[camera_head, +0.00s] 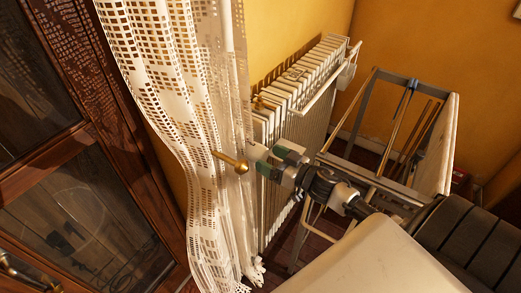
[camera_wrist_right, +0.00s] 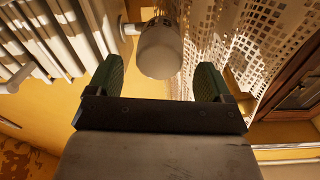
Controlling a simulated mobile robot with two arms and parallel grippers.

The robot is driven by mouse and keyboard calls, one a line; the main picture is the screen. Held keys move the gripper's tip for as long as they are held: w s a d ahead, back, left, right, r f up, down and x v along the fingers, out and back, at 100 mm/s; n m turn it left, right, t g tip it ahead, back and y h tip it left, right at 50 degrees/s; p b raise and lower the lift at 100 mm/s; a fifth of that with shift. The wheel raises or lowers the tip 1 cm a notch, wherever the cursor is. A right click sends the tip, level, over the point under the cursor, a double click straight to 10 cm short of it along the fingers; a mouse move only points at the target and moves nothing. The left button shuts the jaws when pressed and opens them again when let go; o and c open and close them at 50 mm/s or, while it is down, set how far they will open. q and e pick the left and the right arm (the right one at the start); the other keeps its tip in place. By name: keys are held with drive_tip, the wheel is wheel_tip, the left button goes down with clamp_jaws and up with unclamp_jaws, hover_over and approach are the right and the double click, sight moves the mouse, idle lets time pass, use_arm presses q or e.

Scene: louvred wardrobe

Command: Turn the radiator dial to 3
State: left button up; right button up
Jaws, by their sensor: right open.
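The radiator dial is a white rounded cylinder (camera_wrist_right: 159,50) in the right wrist view. It shows ahead of and between the two green fingers of my right gripper (camera_wrist_right: 160,75), with visible gaps to either side. In the head view the dial (camera_head: 257,152) shows as a small pale piece at the radiator's near end, partly hidden by the gripper. My right gripper (camera_head: 276,159) is open there, with its fingers at the dial. I cannot tell whether they touch it. No number on the dial can be read. My left gripper cannot be made out.
The white ribbed radiator (camera_head: 310,75) stands against the yellow wall. A lace curtain (camera_head: 195,120) hangs close to the left of the gripper, with a brass knob (camera_head: 240,166) before it. A dark wooden glazed door (camera_head: 75,150) is at left. A metal-and-wood frame (camera_head: 445,140) stands at right.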

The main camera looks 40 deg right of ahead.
sight(265, 156)
drive_tip(key=shift+p+x, duration=0.35)
drive_tip(key=shift+x, duration=1.6)
drive_tip(key=c, duration=0.9)
